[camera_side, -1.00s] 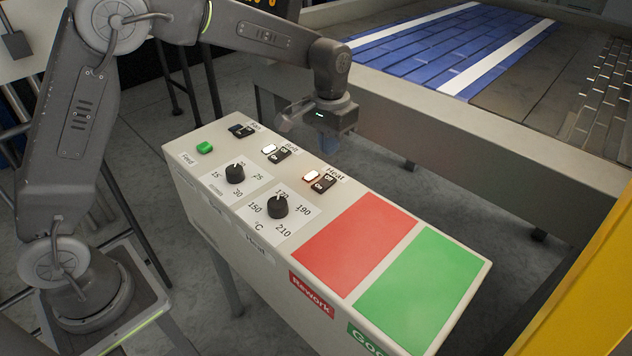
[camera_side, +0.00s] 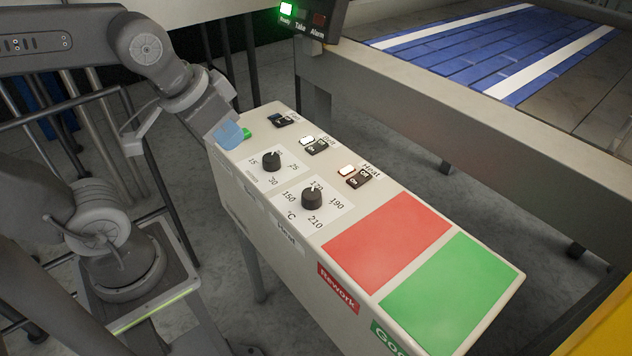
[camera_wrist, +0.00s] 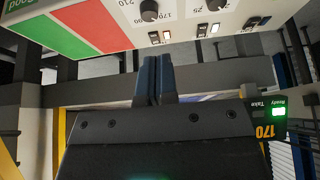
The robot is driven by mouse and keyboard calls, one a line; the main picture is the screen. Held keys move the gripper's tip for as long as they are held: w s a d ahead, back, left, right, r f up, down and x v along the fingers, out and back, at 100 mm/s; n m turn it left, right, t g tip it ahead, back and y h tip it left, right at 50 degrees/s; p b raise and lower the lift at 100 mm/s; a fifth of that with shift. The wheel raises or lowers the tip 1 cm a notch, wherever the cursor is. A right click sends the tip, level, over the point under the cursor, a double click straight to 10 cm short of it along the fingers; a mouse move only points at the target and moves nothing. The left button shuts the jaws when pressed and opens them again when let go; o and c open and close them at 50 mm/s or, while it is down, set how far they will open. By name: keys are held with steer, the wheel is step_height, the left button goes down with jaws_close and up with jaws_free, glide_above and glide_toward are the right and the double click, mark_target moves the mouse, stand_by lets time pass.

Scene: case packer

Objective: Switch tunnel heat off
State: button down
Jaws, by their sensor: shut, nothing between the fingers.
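The Heat switch (camera_side: 358,179) is a black rocker marked Off and On on the sloping cream panel (camera_side: 480,338). The small Heat lamp (camera_side: 347,170) beside it is bright. Which end of the rocker is pressed is too small to tell. The switch also shows upside down in the wrist view (camera_wrist: 155,38). My gripper (camera_side: 229,135) is at the panel's far left end, by the green Feed button, well apart from the Heat switch. Its blue fingers are together and empty in the wrist view (camera_wrist: 153,80).
The Belt switch (camera_side: 317,147) with a bright lamp and the Fan switch (camera_side: 283,120) with a dark lamp lie farther left. Two dials, the lower a heat dial (camera_side: 312,198), stand in front. Red (camera_side: 385,243) and green pads fill the right end. A status box (camera_side: 305,20) shows green Ready.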

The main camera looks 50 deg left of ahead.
steer(key=shift+s+f, duration=0.25)
steer(key=shift+s, duration=0.3)
steer(key=n+g, duration=0.4)
steer(key=n, duration=1.4)
glide_above(365, 174)
steer(key=s, duration=0.2)
step_height(365, 174, down, 3)
steer(key=shift+d+r, duration=0.15)
steer(key=shift+r, duration=0.05)
steer(key=f, duration=0.4)
steer(key=w+f, duration=0.1)
steer(key=f, duration=0.9)
steer(key=shift+w, duration=0.35)
